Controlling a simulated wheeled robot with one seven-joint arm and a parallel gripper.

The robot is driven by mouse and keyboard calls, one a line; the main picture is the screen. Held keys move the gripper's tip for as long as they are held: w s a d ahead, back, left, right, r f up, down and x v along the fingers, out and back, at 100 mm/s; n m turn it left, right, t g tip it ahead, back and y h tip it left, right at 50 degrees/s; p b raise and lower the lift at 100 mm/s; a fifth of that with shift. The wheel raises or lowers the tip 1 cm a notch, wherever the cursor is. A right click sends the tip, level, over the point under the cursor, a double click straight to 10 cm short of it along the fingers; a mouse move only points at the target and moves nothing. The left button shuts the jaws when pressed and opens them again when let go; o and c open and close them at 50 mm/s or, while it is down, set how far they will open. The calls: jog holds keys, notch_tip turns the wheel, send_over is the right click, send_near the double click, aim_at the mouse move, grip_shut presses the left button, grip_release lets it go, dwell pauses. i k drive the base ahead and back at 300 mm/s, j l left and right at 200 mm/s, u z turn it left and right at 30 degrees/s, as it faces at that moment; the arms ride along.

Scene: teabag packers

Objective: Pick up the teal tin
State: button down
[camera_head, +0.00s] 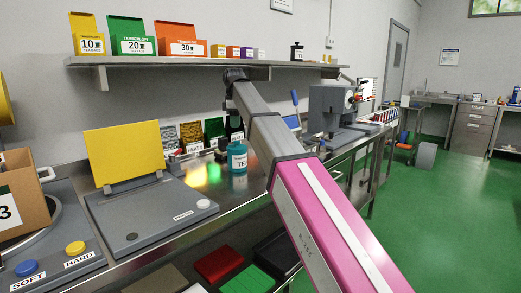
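The teal tin (238,160) stands upright on the steel counter, with a white label facing me whose text is partly readable. My gripper (236,136) points down from the end of my arm, right at the tin's top. Its dark fingers are small and blend with the tin's dark upper part. I cannot tell whether they touch the tin or how far apart they are.
A scale-like grey unit with a yellow panel (124,152) stands left of the tin. Small sample swatches (190,136) and labelled blocks are behind it. A shelf (200,61) with boxes runs above. A grey machine (330,108) stands to the right.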

aim_at(237, 162)
jog(key=k, duration=0.85)
